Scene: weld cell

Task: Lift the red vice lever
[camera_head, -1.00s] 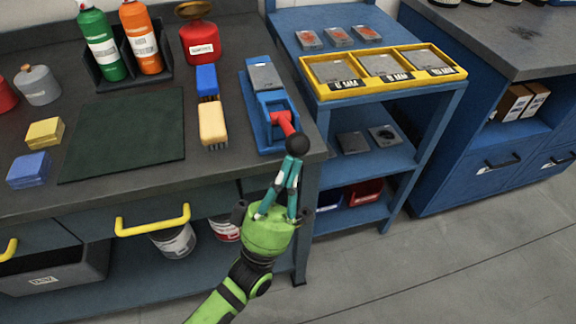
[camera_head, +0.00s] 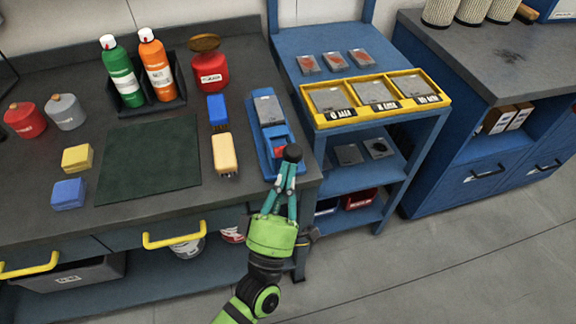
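The blue vice (camera_head: 262,146) with a grey top plate (camera_head: 268,108) sits at the right end of the dark workbench. Its red lever (camera_head: 280,150) shows as a short red piece ending in a black knob (camera_head: 292,153). The lever looks foreshortened, pointing up toward the camera. My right gripper is not in view.
A yellow brush (camera_head: 224,154) and a blue block-shaped brush (camera_head: 217,111) lie left of the vice. A dark mat (camera_head: 148,158) lies further left. Right of the bench stands a blue shelf with a yellow tray (camera_head: 318,119). Yellow drawer handles (camera_head: 173,240) stick out in front.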

